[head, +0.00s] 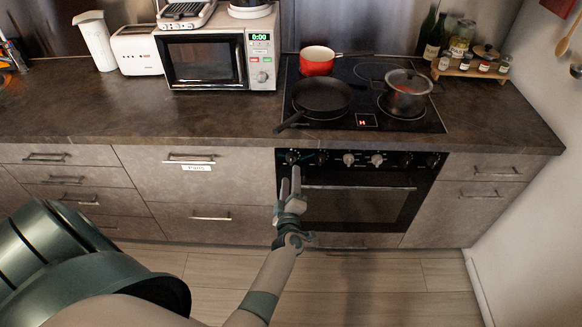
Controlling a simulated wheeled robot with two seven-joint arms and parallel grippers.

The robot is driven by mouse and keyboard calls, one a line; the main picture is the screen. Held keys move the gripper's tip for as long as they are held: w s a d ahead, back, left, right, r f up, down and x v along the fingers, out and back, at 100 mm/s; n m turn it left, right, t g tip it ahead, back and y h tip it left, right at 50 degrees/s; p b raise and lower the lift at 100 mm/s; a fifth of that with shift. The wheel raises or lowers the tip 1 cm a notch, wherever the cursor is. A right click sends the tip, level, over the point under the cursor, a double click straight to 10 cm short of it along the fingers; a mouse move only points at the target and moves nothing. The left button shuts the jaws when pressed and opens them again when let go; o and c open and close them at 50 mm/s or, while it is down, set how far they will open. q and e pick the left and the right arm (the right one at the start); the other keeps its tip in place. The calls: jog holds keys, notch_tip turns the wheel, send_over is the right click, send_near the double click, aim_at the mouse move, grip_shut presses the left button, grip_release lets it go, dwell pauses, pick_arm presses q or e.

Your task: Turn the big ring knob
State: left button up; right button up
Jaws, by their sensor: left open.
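The oven's control panel (362,150) carries a row of several round knobs under the cooktop. The far-left knob (292,157) is dark, with a bluish line next to it. Two silvery knobs (377,160) sit mid-row, and dark knobs (431,161) sit at the right. I cannot tell for sure which one is the big ring knob. My left gripper (290,181) is open and empty, with its fingers pointing up just below the far-left knob. Contact with the knob cannot be made out. My right gripper is not in view.
The oven door handle (360,187) runs right of my left gripper. A black pan (321,95), a red pot (318,61) and a steel pot (406,93) stand on the cooktop. A microwave (216,60) stands at the left. The floor (390,290) in front is clear.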

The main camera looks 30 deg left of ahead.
pick_arm(q)
jog(key=p+v, duration=0.2)
jog(key=v, duration=0.8)
jog(key=shift+d, duration=0.2)
jog(key=shift+s, duration=0.1)
jog(key=s+d+f+m+g+h+b, duration=0.1)
jog(key=s+d+f+m+g+h, duration=0.25)
jog(key=f, duration=0.65)
jog(key=s+d+f+m+h, duration=0.3)
jog(key=s+d+f+m, duration=0.25)
jog(key=f, duration=0.35)
jog(key=s+d+f+m+g+h+b, duration=0.1)
jog(key=s+d+f+m+g+h, duration=0.25)
jog(key=f, duration=0.65)
jog(key=s+a+f+m+g, duration=0.1)
jog(key=s+f, duration=0.4)
jog(key=s, duration=0.6)
jog(key=s+a+f+m+g, duration=0.2)
jog(key=s+f+m+g, duration=0.2)
jog(key=s, duration=0.8)
jog(key=s+a+f+m+g, duration=0.2)
jog(key=s+f, duration=0.5)
jog(key=s, duration=0.5)
jog(key=shift+s+f+m+y+b, duration=0.15)
jog(key=shift+f+m+y+b, duration=0.1)
jog(key=shift+m+y+b, duration=0.3)
